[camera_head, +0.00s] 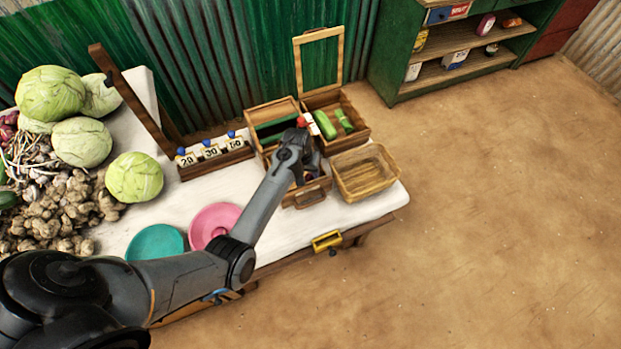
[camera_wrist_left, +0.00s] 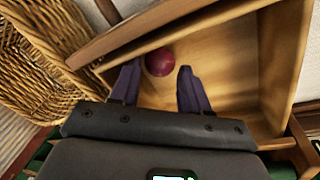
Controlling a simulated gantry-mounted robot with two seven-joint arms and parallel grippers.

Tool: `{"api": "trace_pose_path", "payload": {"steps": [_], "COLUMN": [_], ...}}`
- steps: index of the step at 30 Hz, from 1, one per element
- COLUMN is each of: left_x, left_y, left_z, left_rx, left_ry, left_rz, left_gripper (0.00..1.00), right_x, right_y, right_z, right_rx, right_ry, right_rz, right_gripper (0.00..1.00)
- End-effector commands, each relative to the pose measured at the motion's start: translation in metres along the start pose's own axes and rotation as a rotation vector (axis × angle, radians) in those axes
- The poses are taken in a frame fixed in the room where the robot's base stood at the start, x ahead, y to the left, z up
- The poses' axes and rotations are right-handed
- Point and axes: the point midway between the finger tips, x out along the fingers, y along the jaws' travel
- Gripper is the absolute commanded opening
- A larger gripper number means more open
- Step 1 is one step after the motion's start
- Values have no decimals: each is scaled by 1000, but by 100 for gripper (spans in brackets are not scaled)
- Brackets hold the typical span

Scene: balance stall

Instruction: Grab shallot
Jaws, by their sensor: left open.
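The shallot (camera_wrist_left: 159,61) is a small, round, dark red bulb on the bottom of a wooden compartment in the left wrist view. My left gripper (camera_wrist_left: 158,68) is open, with one purple finger on either side of the shallot at the tips. My right gripper is not in view.
A wicker basket (camera_head: 364,173) stands right of the box; its weave (camera_wrist_left: 42,60) also shows in the wrist view. Compartment walls (camera_wrist_left: 222,20) surround the fingers closely. An open lid (camera_head: 319,62) stands behind. Pink (camera_head: 214,222) and teal (camera_head: 155,243) plates lie left.

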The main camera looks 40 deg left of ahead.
Motion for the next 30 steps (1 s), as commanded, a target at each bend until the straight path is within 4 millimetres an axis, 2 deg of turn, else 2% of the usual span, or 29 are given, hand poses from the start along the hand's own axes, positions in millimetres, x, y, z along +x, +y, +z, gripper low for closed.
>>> {"api": "trace_pose_path", "payload": {"steps": [3,6,14,21,30], "left_x": [16,21,22,22,22], "left_y": [0,0,0,0,0], "left_z": [0,0,0,0,0], "left_rx": [0,0,0,0,1], "left_ry": [-1,-1,1,0,0], "left_rz": [0,1,1,0,0], "left_gripper": [46,46,46,10,10], "right_x": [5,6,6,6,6], "right_y": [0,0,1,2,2], "right_z": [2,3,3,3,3], "right_rx": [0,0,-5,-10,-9], "right_ry": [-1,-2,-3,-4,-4], "right_rz": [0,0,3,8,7], "right_gripper": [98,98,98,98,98]}}
